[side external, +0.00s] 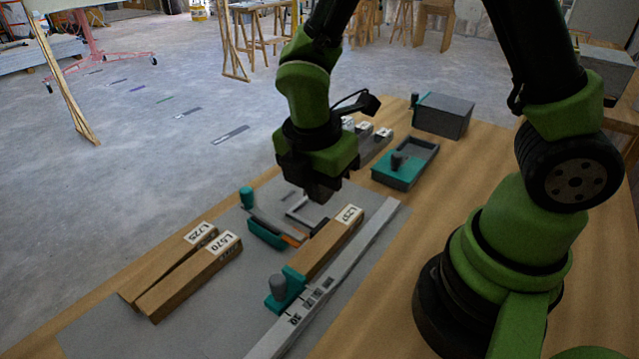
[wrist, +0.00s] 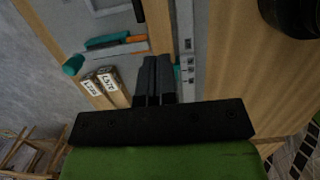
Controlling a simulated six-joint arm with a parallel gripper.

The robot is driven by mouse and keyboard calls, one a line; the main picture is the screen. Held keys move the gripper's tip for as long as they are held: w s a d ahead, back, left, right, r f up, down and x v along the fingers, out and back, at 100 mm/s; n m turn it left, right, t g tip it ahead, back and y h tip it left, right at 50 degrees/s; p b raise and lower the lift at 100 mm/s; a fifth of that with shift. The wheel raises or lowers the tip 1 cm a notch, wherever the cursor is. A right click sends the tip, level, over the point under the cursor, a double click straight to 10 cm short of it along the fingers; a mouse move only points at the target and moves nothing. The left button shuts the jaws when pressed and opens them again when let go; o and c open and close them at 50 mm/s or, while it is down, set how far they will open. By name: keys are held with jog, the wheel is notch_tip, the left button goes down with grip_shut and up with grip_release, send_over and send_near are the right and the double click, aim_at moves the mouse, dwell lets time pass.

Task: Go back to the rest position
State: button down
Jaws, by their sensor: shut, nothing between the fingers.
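My gripper (side external: 322,192) is shut and empty, pointing down above the grey work mat (side external: 225,285). In the wrist view the closed fingers (wrist: 154,80) stand in the middle of the picture. Two more wooden blocks, L725 (side external: 170,262) and L570 (side external: 192,275), lie side by side on the left of the mat. Their labelled ends show in the wrist view beside the fingers.
A grey rail with number marks (side external: 330,285) runs along the mat, with a teal stop (side external: 288,290) near its front. A grey-teal open box (side external: 405,165) and a dark box (side external: 443,115) stand farther back.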

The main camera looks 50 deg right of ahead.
jog(key=s+d+r+m+t+y, duration=0.1)
jog(key=s+r+m+t+y, duration=0.1)
jog(key=s+r+m, duration=0.3)
jog(key=s+d+r+m+t+y, duration=0.1)
jog(key=s+r+m+t, duration=0.4)
jog(key=r+m, duration=0.8)
jog(key=m+y, duration=0.1)
jog(key=m, duration=0.3)
